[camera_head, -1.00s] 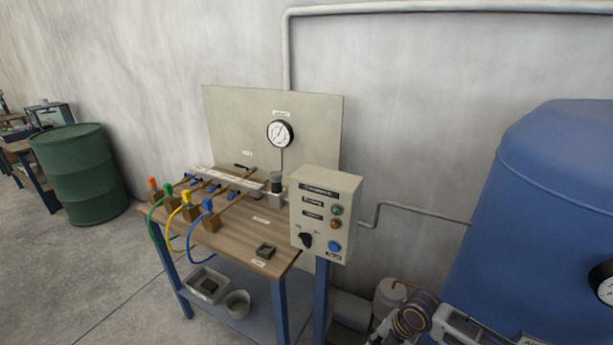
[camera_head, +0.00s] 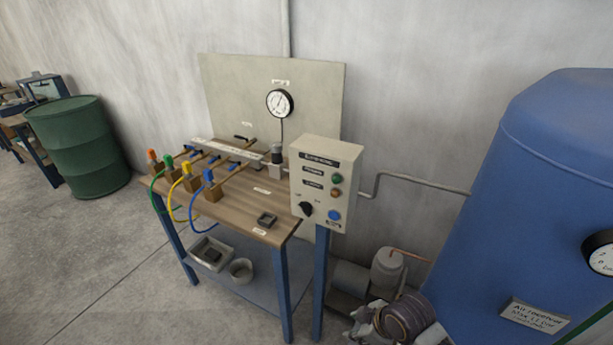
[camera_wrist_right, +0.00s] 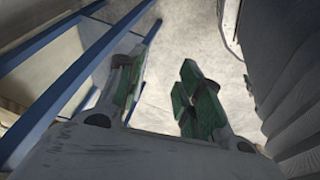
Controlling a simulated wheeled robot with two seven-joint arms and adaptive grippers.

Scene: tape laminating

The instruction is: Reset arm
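My right arm shows at the bottom edge of the head view, right of the bench's legs, with the right gripper (camera_head: 361,327) partly seen at its left end. In the right wrist view the right gripper (camera_wrist_right: 160,82) has its two green-padded fingers apart, with nothing between them. Blue frame bars lie to its left there, and grey floor shows beyond the fingertips. My left gripper is not in view.
A compressor (camera_head: 386,270) stands low behind my right arm. A big blue tank (camera_head: 540,190) is at the right, a green drum (camera_head: 78,147) at the left.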

